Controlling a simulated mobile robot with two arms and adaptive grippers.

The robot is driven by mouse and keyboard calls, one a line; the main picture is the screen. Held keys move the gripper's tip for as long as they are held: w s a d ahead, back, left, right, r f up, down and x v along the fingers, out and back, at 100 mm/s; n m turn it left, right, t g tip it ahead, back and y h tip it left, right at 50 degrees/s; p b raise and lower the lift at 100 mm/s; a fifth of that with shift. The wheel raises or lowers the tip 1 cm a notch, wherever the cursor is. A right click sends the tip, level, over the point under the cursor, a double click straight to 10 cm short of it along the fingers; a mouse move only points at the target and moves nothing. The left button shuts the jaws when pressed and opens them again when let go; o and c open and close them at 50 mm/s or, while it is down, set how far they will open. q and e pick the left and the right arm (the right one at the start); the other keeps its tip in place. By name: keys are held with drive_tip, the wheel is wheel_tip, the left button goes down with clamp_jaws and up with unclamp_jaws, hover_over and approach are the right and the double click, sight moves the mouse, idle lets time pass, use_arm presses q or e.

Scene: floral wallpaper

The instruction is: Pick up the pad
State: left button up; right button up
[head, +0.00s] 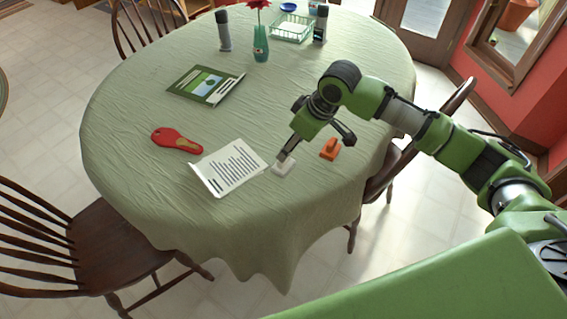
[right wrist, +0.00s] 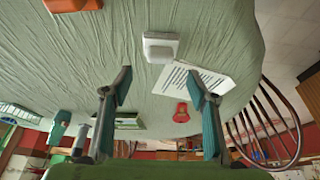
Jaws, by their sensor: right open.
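A small white block-like pad (head: 284,169) lies on the green tablecloth near the table's front right. In the right wrist view the pad (right wrist: 160,47) is at the upper middle, a little beyond the fingertips and roughly centred between them. My right gripper (head: 315,147) is over the table just above the pad, one finger close to it in the head view. The right wrist view shows the gripper (right wrist: 159,82) with its fingers wide apart and nothing between them. I cannot tell whether a finger touches the pad. My left gripper is out of view.
A printed paper (head: 231,167) lies left of the pad and an orange object (head: 329,149) right of it. A red item (head: 176,141), a green booklet (head: 205,84), a vase (head: 261,45) and a green basket (head: 292,27) stand or lie farther off. Chairs surround the table.

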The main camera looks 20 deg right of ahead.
drive_tip(key=x, duration=0.8)
drive_tip(key=shift+p, duration=0.35)
drive_tip(key=c, duration=1.3)
drive_tip(key=shift+r, duration=0.1)
